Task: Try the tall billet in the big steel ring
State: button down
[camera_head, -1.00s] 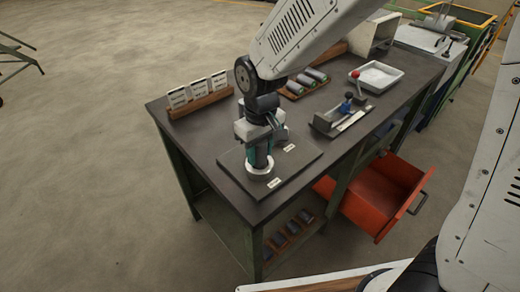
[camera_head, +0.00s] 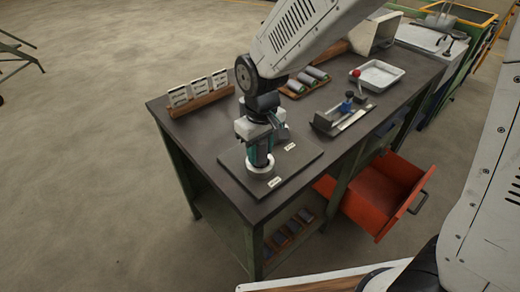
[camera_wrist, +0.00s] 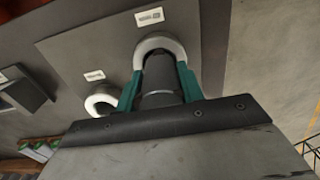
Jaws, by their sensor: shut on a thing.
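My gripper (camera_head: 260,160) is upright over the dark plate (camera_head: 295,165) on the bench. Its teal fingers (camera_wrist: 160,78) are shut on a dark grey cylinder, the tall billet (camera_wrist: 160,90). The big steel ring (camera_head: 261,173) is pale and stands at the plate's front corner, just under the fingertips. In the wrist view the ring (camera_wrist: 158,40) curves around the far side of the billet's end. The billet's lower end is hidden, so I cannot tell how deep it sits in the ring. A smaller pale ring (camera_wrist: 91,104) lies beside it, hidden behind my gripper in the head view.
Three white cards (camera_head: 200,90) stand in a wooden holder at the bench's left. A wooden rack with grey cylinders (camera_head: 305,82), a blue-handled fixture (camera_head: 342,115) and a white tray (camera_head: 377,75) are farther back. An orange drawer (camera_head: 375,195) hangs open at the right.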

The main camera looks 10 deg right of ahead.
jog(key=shift+r, duration=2.05)
jog(key=shift+d, duration=0.1)
